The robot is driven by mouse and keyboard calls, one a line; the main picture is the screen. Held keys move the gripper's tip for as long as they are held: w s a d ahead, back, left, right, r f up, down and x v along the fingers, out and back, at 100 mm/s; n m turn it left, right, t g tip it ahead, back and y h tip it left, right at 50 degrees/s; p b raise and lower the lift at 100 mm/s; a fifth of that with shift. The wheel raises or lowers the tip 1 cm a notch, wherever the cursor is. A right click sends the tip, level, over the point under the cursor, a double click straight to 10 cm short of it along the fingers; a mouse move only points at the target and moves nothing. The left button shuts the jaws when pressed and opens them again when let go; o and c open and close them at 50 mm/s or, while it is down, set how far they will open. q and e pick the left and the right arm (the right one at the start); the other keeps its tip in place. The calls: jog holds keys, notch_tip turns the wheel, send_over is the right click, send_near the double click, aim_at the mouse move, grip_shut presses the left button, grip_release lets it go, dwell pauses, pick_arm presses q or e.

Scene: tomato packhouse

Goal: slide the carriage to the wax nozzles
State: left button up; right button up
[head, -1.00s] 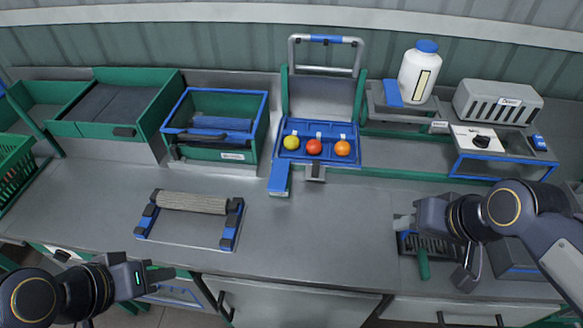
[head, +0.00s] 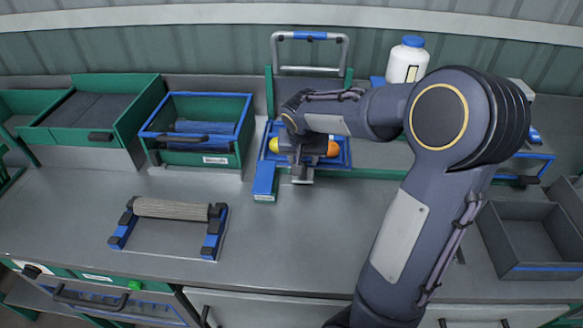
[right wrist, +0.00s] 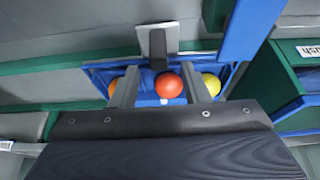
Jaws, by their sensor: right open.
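The carriage is most likely the blue tray (head: 345,155) in the green-sided station, with a grey metal tab (head: 302,174) at its front. It carries a yellow fruit (head: 274,142), an orange fruit (head: 333,149) and a red fruit (right wrist: 168,85). The red one is hidden behind my gripper in the head view. My right gripper (right wrist: 160,82) is open over the tray, fingers apart with the red fruit appearing between them. I cannot tell whether they touch anything. The tab (right wrist: 157,45) shows beyond the fingertips. I cannot make out the wax nozzles. My left gripper is out of view.
A hoop handle (head: 310,36) stands behind the tray. A green bin with a blue rim (head: 197,98) is to its left, a blue block (head: 264,182) at its front left. A roller stand (head: 212,232) is on the left counter, a white bottle (head: 408,62) behind my arm. The middle counter is clear.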

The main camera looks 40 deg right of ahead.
jog(key=x, duration=0.6)
jog(key=shift+s, duration=0.1)
grip_shut()
